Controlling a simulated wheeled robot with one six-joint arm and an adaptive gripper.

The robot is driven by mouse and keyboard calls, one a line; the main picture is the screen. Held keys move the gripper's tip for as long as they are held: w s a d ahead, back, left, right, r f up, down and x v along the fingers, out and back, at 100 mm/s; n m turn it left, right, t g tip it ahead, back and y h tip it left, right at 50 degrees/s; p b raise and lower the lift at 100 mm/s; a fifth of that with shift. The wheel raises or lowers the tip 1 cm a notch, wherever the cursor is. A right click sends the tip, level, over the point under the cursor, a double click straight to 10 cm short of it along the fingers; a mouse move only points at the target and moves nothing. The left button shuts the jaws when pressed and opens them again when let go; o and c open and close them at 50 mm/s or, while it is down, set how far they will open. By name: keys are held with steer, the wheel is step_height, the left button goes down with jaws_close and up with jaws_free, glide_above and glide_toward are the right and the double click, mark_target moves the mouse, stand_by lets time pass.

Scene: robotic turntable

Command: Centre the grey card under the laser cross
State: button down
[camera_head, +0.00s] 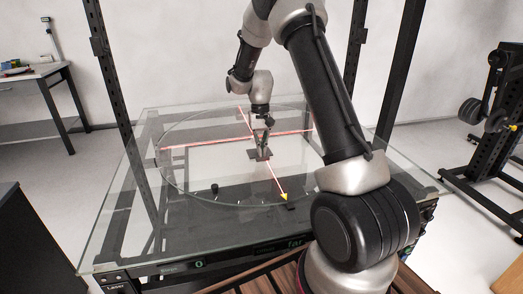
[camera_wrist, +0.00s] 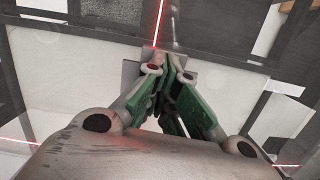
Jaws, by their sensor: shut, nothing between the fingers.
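The grey card (camera_head: 267,156) lies flat on the clear round turntable plate, under and around my fingertips. My gripper (camera_head: 262,148) points down at it, shut and empty; whether it touches the card I cannot tell. In the wrist view the closed green-padded fingers (camera_wrist: 168,62) cover most of the card (camera_wrist: 130,74). The red laser cross (camera_head: 200,145) has one line running left to right and one running front to back. Its crossing is hidden behind my gripper, a little farther back than the card. The front-to-back line passes over the card.
The glass tabletop (camera_head: 115,225) surrounds the turntable. A yellow arrow tip (camera_head: 284,197) and a small black knob (camera_head: 214,188) are near the front of the turntable. Dark frame posts (camera_head: 112,80) stand at the sides. My arm crosses the right of the view.

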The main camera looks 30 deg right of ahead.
steer(key=shift+s+f, duration=0.15)
steer(key=shift+f, duration=0.2)
steer(key=w+d, duration=0.1)
steer(key=w, duration=0.4)
steer(key=w+d, duration=0.2)
steer(key=w, duration=0.2)
steer(key=w+d, duration=0.1)
steer(key=w, duration=0.4)
steer(key=shift+w+d, duration=0.15)
steer(key=shift+w, duration=0.2)
